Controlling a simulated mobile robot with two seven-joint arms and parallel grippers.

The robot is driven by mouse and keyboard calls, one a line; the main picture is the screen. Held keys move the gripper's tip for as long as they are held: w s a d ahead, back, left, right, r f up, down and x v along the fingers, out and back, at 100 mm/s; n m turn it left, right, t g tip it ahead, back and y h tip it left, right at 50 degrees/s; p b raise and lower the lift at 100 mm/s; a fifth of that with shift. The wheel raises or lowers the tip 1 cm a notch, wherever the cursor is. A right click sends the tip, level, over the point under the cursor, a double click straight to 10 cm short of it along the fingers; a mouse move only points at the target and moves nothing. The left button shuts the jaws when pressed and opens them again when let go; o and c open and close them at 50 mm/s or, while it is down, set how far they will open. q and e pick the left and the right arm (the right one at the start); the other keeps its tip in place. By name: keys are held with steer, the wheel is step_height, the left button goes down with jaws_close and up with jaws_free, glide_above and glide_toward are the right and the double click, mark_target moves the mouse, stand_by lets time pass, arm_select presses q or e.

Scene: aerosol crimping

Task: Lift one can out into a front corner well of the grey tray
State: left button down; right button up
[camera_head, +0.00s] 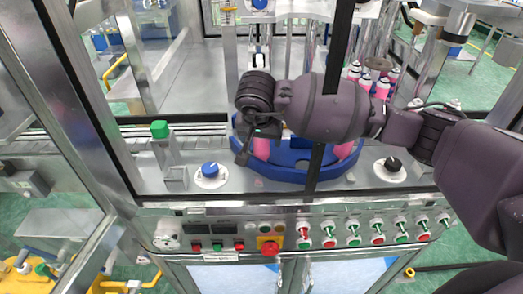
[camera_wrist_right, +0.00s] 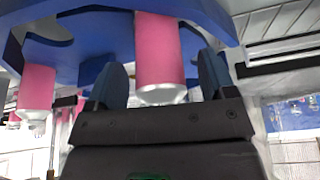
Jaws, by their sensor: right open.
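Pink cans with pale ends stand in the blue curved holder (camera_head: 290,172) inside the machine. One pink can (camera_head: 262,148) shows beside my right gripper (camera_head: 246,148), and another pink can (camera_head: 344,150) stands farther right in the holder. In the right wrist view, a pink can (camera_wrist_right: 160,50) is between the two spread fingers of my right gripper (camera_wrist_right: 165,85), with gaps on both sides. A second pink can (camera_wrist_right: 37,88) hangs into view at left under the blue holder (camera_wrist_right: 95,35). My left gripper is not in view. I cannot make out the grey tray.
My right arm crosses the holder from the right. A green-topped post (camera_head: 159,130), a blue knob (camera_head: 210,170) and a black knob (camera_head: 393,163) flank it. Metal frame posts stand left and centre. A button panel (camera_head: 300,232) runs along the front. More pink cans (camera_head: 381,88) stand behind.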

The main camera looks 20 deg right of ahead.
steer(key=shift+c, duration=0.4)
steer(key=c, duration=1.1)
steer(key=shift+c, duration=0.2)
steer(key=shift+r, duration=0.1)
